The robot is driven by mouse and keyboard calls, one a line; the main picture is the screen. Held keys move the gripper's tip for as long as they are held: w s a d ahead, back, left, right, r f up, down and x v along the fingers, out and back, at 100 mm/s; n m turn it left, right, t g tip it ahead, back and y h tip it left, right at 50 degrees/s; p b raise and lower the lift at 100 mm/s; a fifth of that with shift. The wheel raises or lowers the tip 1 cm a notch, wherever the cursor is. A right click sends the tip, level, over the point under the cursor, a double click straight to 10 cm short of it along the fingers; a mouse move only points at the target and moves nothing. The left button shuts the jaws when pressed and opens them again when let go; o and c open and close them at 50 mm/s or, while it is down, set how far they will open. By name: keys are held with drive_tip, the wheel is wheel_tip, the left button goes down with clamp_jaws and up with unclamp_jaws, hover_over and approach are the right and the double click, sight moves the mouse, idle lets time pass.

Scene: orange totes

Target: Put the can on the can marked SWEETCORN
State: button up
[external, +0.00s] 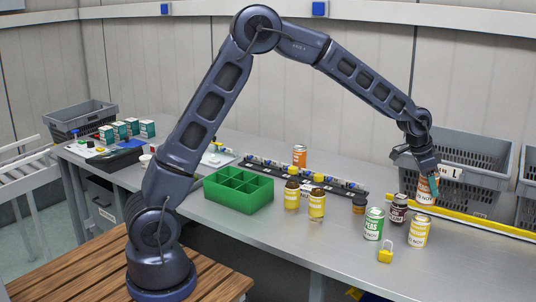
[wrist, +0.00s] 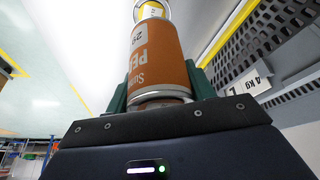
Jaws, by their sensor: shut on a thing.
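My gripper (external: 430,176) is shut on an orange can (external: 424,194) with a white date band, held upright in the air. In the wrist view the can (wrist: 157,62) sits between the teal fingers, its lettering upside down and only partly readable. A yellow can (external: 419,232) stands on the table just below the held can in the external view. Its name is too small to read, so I cannot confirm it says SWEETCORN. A yellow surface with a metal rim (wrist: 150,9) shows beyond the held can in the wrist view. The gap between the two cans is unclear.
A green PEAS can (external: 374,224) and a dark can (external: 398,208) stand left of the yellow can. A yellow padlock (external: 385,252) lies in front. A grey crate (external: 467,165) is behind my gripper. Jars (external: 317,205) and a green divided tray (external: 238,200) stand further left.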

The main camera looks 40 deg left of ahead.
sight(428, 198)
drive_tip(key=shift+f, duration=2.7)
drive_tip(key=shift+f, duration=0.1)
drive_tip(key=o, duration=1.2)
